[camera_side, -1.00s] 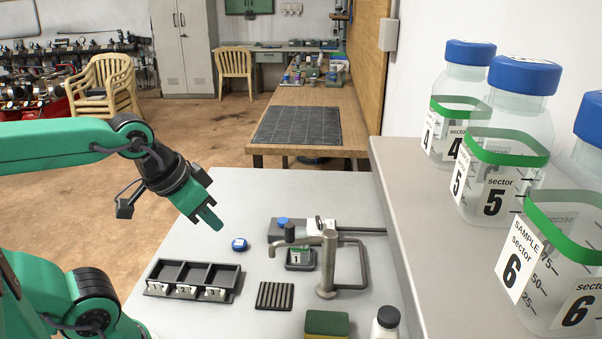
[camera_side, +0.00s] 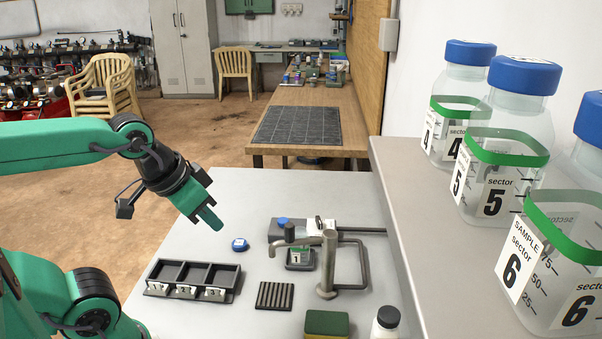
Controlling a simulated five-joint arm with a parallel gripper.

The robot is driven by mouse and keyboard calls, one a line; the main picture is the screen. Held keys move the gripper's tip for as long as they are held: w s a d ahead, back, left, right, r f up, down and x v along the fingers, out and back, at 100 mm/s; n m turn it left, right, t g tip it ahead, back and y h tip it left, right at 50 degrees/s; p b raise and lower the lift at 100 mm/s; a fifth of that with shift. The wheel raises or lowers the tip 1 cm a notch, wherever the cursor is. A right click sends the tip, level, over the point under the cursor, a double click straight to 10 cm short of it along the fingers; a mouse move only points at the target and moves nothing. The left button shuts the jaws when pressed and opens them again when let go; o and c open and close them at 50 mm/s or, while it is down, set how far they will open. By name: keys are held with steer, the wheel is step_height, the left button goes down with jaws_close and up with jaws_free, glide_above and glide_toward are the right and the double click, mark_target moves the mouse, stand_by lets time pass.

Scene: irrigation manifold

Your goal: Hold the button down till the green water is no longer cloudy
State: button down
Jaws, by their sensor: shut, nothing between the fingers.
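My gripper (camera_side: 210,219) is shut and empty, hanging above the left part of the grey table, apart from everything on it. To its right, a small blue button (camera_side: 282,221) sits on a grey box (camera_side: 276,236) at the back of a metal tap (camera_side: 328,262). A small container labelled 1 (camera_side: 299,258) stands by the tap spout, with green at its rim. It is partly hidden by the tap parts, and I cannot tell whether water is in it or how clear it is.
A blue cap (camera_side: 239,244) lies between my gripper and the tap. A black three-compartment rack (camera_side: 193,278), a slotted drain (camera_side: 274,296), a sponge (camera_side: 326,323) and a white bottle (camera_side: 386,325) are nearer. Several sample bottles (camera_side: 497,150) stand on the right shelf.

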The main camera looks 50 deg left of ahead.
steer(key=shift+w, duration=0.1)
stand_by(0.3)
steer(key=n+t+y, duration=0.1)
steer(key=n+y, duration=0.1)
steer(key=n, duration=1.2)
glide_above(282, 221)
step_height(282, 221, down, 9)
steer(key=shift+f, duration=0.15)
steer(key=shift+f, duration=4.25)
steer(key=shift+f, duration=0.2)
